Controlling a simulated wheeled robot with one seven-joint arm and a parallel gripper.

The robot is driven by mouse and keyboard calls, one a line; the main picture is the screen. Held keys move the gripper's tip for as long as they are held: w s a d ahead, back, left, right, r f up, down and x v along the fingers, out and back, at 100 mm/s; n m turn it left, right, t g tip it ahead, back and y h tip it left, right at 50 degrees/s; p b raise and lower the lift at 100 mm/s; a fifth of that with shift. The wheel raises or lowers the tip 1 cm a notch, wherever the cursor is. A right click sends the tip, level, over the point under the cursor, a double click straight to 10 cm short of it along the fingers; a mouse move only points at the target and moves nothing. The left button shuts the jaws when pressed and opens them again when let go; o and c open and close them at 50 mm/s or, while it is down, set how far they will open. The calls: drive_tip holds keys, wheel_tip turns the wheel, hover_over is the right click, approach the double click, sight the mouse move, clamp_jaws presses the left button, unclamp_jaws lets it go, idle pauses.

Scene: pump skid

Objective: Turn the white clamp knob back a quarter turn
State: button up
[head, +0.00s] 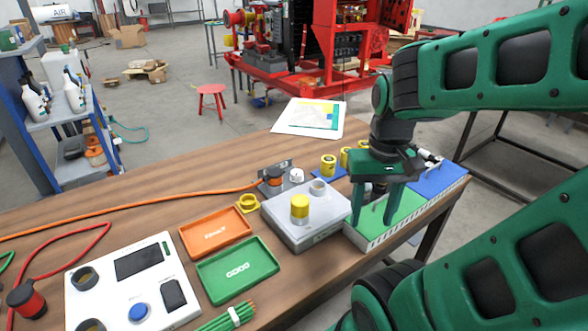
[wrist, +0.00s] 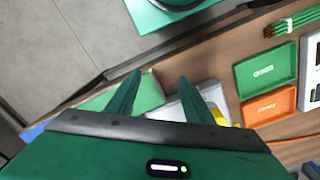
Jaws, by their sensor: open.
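The white clamp knob (head: 297,175) appears to be the small round white part at the front right of a grey block (head: 287,165), beside the orange cable's connector (head: 274,177). My gripper (head: 377,226) is open and empty, pointing down over the green section of a divided bin (head: 400,218) at the table's right end. It is well to the right of the knob and apart from it. In the wrist view the two green fingers of my gripper (wrist: 160,76) are spread with nothing between them. I cannot make out the knob there.
An orange tray (head: 215,232), a green tray (head: 237,270) and a white panel (head: 135,285) lie to the left. The back left tabletop is mostly clear.

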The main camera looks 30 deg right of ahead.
drive_tip(key=m, duration=1.1)
hover_over(297, 172)
drive_tip(key=f, duration=0.1)
wheel_tip(297, 172, down, 10)
drive_tip(key=shift+f, duration=0.1)
